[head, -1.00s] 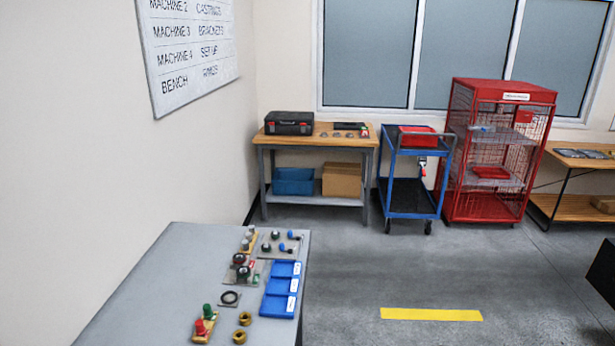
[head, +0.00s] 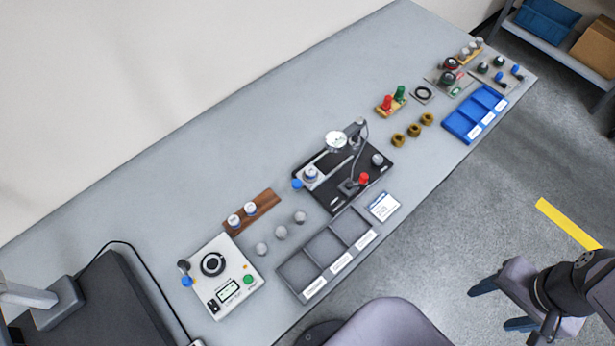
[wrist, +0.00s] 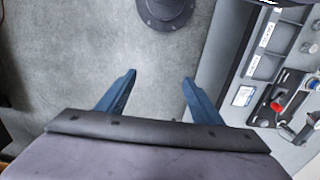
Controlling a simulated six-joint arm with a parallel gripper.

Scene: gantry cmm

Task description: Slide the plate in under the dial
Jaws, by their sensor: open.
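A dial gauge (head: 336,140) with a round white face stands on a post over a black fixture base (head: 322,199) on the bench. A pale flat strip lies on the base below the dial, with a round white-topped piece (head: 311,174) and a blue knob at its left end. I cannot tell for certain which part is the plate. A red knob (head: 364,179) sits at the base's front. My gripper (head: 501,305) is open and empty, off the bench's front edge at lower right. In the wrist view its fingers (wrist: 159,77) point over bare floor; the fixture shows partly at right.
A grey compartment tray (head: 326,244) lies in front of the fixture, with a labelled card (head: 384,206) beside it. A white control box (head: 222,275) stands at left. A blue tray (head: 475,114) and brass rings (head: 413,130) lie farther right. Bare bench lies behind the fixture.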

